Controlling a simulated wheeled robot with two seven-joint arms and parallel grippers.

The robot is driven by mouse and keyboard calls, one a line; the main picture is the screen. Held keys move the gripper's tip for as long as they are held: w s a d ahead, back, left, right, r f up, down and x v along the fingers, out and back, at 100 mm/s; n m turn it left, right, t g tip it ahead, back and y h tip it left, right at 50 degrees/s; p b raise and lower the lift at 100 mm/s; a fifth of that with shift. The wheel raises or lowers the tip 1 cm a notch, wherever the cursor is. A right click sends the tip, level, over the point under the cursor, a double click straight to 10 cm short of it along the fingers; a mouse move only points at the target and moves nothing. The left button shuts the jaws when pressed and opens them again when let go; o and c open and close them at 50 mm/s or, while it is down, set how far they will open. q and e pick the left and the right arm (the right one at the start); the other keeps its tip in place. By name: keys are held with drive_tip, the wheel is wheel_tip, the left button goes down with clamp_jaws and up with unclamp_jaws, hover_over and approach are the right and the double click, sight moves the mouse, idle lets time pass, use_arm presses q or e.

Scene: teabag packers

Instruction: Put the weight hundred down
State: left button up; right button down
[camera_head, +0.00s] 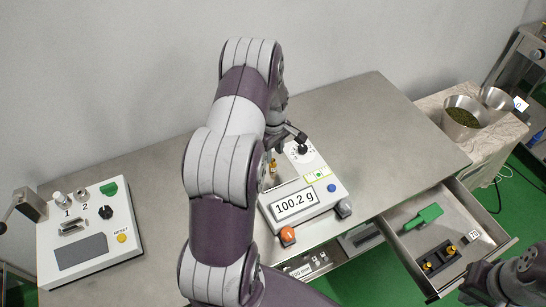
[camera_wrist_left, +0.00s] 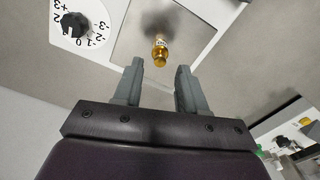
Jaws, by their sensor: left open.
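The brass weight (camera_head: 273,167) stands on the metal pan of the white scale (camera_head: 323,205), whose display reads 100.2 g. In the left wrist view the weight (camera_wrist_left: 159,52) shows just beyond the fingertips, between their lines, with its knob towards me. My left gripper (camera_wrist_left: 159,67) is open, with nothing between its fingers. In the head view my left arm partly hides the scale, and the left gripper (camera_head: 290,136) is only partly seen above the pan. Part of my right arm's dark end (camera_head: 492,284) is at the lower right; its fingers are not clear.
An open drawer (camera_head: 408,262) at the right holds a green item (camera_head: 423,217) and a dark holder with brass weights (camera_head: 438,258). A white control box (camera_head: 90,232) stands at the left. Metal bowls (camera_head: 462,118) stand at the right. The table's back right is clear.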

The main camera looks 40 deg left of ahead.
sight(274, 160)
use_arm(q)
wheel_tip(274, 160, up, 9)
drive_tip(key=b, duration=0.1)
drive_tip(key=s+d+r+m, duration=0.2)
drive_tip(key=s+d+m, duration=0.5)
drive_tip(key=d+m, duration=0.1)
drive_tip(key=s+d+r+m+t, duration=0.1)
drive_tip(key=s+d+m, duration=0.6)
drive_tip(key=d, duration=0.4)
drive_tip(key=shift+s+d+r+m, duration=0.2)
drive_tip(key=shift+r+m, duration=0.2)
drive_tip(key=shift+m, duration=0.4)
drive_tip(key=shift+s, duration=0.1)
drive_tip(key=shift+a, duration=0.1)
idle(0.8)
